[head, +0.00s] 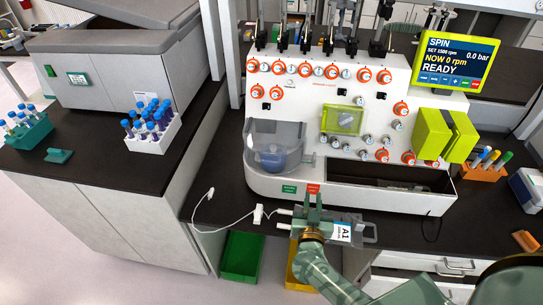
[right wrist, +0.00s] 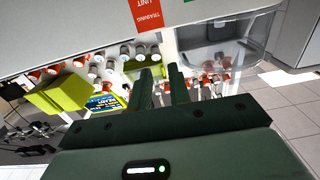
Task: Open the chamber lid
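The chamber lid (head: 285,132) is a clear, smoky cover at the left front of the white cell processor (head: 345,95). It looks closed over a blue rounded part (head: 272,157). In the right wrist view, which is upside down, the clear chamber cover (right wrist: 222,52) shows at the upper right. My right gripper (head: 312,200) is below and to the right of the chamber, by the machine's front edge, apart from the lid. Its two fingers (right wrist: 163,78) stand a little apart with nothing visible between them. My left gripper is not in view.
A screen (head: 457,65) reads "NOW 0 rpm READY". Orange-ringed knobs and a yellow-green block (head: 433,135) stick out from the panel. A white cable (head: 210,225) lies on the dark bench left of my right gripper. Tube racks (head: 155,140) stand farther left.

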